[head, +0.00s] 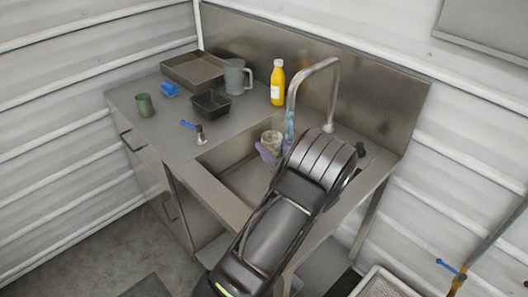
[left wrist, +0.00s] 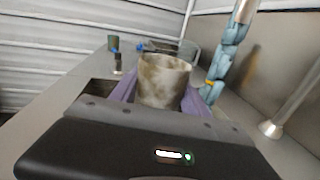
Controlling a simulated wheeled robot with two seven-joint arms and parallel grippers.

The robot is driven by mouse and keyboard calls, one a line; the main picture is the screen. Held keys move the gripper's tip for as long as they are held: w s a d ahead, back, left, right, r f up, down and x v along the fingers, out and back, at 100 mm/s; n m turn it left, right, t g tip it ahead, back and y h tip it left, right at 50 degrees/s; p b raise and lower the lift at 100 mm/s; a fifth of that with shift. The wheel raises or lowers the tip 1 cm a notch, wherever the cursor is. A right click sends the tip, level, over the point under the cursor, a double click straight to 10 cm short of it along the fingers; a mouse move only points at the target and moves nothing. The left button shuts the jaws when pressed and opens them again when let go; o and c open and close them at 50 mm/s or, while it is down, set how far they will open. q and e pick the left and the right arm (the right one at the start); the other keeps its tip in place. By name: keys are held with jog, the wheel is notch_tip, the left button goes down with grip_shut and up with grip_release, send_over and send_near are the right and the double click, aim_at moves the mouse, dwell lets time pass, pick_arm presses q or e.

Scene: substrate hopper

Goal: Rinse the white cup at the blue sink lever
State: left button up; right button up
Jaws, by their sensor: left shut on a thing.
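The white cup (head: 271,141) is smeared with brown stains and stands roughly upright over the sink basin (head: 242,182). My left gripper (head: 269,151) is shut on it, with purple fingers on both sides; the cup also shows in the left wrist view (left wrist: 163,80). The blue sink lever (head: 188,124) sits on a small valve on the counter left of the basin. A pale blue, water-like column (head: 289,124) hangs below the spout of the tall tap (head: 333,90), just right of the cup. Whether it touches the cup is unclear. My right gripper is out of view.
On the counter stand a yellow bottle (head: 277,84), a grey jug (head: 236,77), a shallow tray (head: 190,70), a black bin (head: 210,104), a green cup (head: 145,105) and a blue item (head: 170,88). A metal backsplash (head: 385,98) closes the rear.

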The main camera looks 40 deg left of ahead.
pick_arm(q)
jog(key=w, duration=0.1)
jog(key=w+b, duration=0.1)
jog(key=w, duration=0.1)
jog(key=w+f+b, duration=0.1)
jog(key=shift+w+d, duration=0.2)
jog(key=shift+d, duration=0.05)
jog(key=shift+w+d+f+b, duration=0.1)
jog(key=shift+w+b, duration=0.4)
jog(key=shift+w, duration=0.25)
jog(key=shift+d, duration=0.15)
jog(key=shift+d, duration=0.45)
jog(key=shift+a, duration=0.2)
jog(key=shift+a, duration=0.4)
dwell(0.6)
jog(key=shift+s+a+p, duration=0.15)
jog(key=shift+s+p, duration=0.3)
jog(key=shift+s, duration=0.85)
jog(key=shift+s+a+p, duration=0.2)
jog(key=shift+s+p, duration=0.2)
jog(key=shift+s, duration=0.95)
jog(key=shift+s+a+p, duration=0.15)
jog(key=shift+s+p, duration=0.3)
jog(key=shift+s, duration=0.85)
